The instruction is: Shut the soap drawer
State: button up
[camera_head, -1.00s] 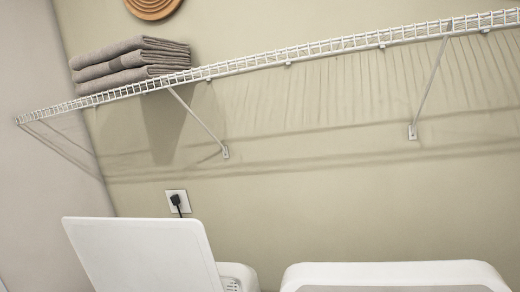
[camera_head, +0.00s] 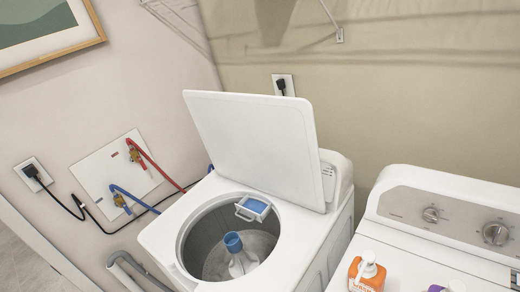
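The soap drawer (camera_head: 253,208) is a small white tray with a blue inside. It sticks out from the back rim of the open tub of the white top-loading washer (camera_head: 164,237), so it stands open. The washer's lid (camera_head: 252,146) is raised. Inside the tub, a white agitator with a blue top (camera_head: 233,242) stands in the middle. My gripper is not in view.
A second white machine (camera_head: 393,246) with knobs stands at the right. An orange soap bottle (camera_head: 366,274) and a partly visible purple one (camera_head: 447,287) are on it. Hoses, a power cord and a framed picture (camera_head: 43,30) are on the left wall.

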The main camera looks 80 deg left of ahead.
aim_at(256, 210)
jog(key=u, duration=2.25)
jog(key=i, duration=0.5)
